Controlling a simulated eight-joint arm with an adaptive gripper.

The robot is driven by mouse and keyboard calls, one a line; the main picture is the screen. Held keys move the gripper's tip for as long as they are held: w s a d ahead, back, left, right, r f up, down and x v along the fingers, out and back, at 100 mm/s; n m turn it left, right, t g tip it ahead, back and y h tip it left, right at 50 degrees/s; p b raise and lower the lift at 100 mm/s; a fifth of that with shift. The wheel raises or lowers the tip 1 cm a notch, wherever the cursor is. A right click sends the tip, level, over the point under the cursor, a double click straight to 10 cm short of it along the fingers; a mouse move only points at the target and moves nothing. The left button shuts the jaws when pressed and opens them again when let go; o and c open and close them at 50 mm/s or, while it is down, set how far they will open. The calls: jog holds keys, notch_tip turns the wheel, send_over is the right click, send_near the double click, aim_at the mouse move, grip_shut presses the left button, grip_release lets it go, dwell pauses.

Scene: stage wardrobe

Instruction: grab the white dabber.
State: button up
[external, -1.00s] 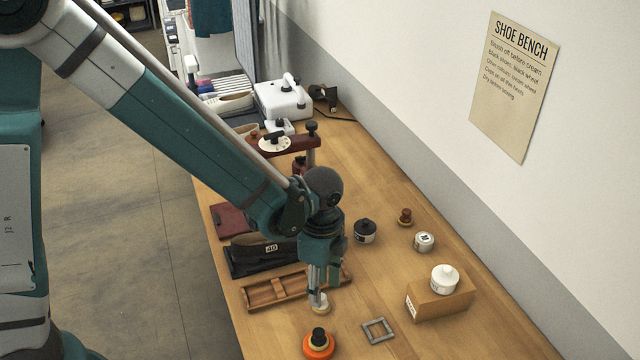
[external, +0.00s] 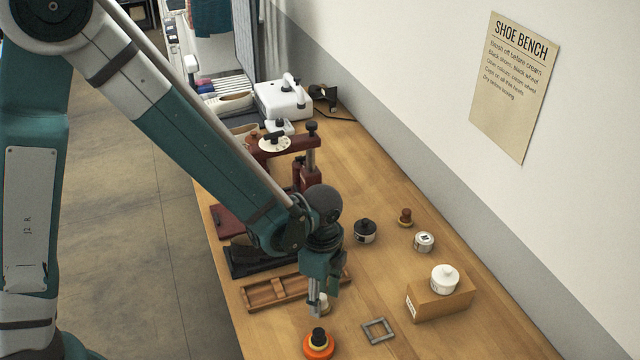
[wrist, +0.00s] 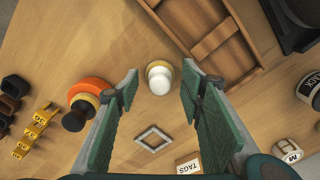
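The white dabber (wrist: 159,77) has a rounded white top on a cream base. It stands on the bench, and in the wrist view it shows between my two fingertips, apart from both. In the external view only part of the dabber (external: 325,299) shows, with my fingers in front of it. My gripper (wrist: 161,76) is open and empty, its fingers on either side of the dabber in the wrist view; how high it is above the bench is hard to tell. In the external view my gripper (external: 316,313) points down.
An orange-based dark-knobbed dabber (external: 318,345) stands close by. A wooden divided tray (external: 272,293) lies left of the dabber, and a grey square frame (external: 379,330) lies to the right. A white lidded jar (external: 445,278) stands on a cardboard box (external: 440,302). Bare bench lies between.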

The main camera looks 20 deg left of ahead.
aim_at(321, 296)
jog(key=c, duration=0.8)
jog(key=shift+c, duration=0.2)
jog(key=shift+r, duration=0.1)
jog(key=shift+r+p, duration=0.4)
jog(key=shift+r, duration=4.5)
jog(key=c, duration=0.3)
